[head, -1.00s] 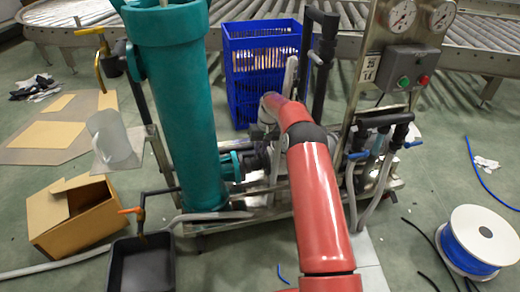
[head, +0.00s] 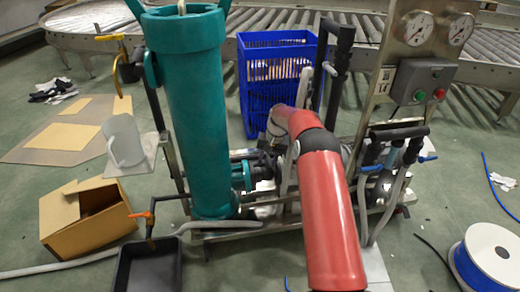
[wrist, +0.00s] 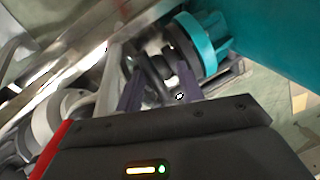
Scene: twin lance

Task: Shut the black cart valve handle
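The cart's black valve fitting (head: 266,163) sits beside the teal flange of the tall teal filter housing (head: 196,110) in the head view. My red arm covers part of that area, and my gripper's fingertips are hidden there. In the wrist view my gripper (wrist: 160,88) has its two dark fingers apart. Black rounded valve parts (wrist: 155,68) show between and beyond the fingertips, next to the teal flange (wrist: 203,42). I cannot tell whether a finger touches them, and I cannot clearly pick out the handle's lever or its position.
A blue crate (head: 270,98) stands behind the cart. The gauge panel (head: 425,40) and blue-handled valves (head: 400,145) are right of my arm. An orange-handled tap (head: 146,215) is above a black tray (head: 148,270). A cardboard box (head: 88,218) lies left; a spool (head: 490,260) right.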

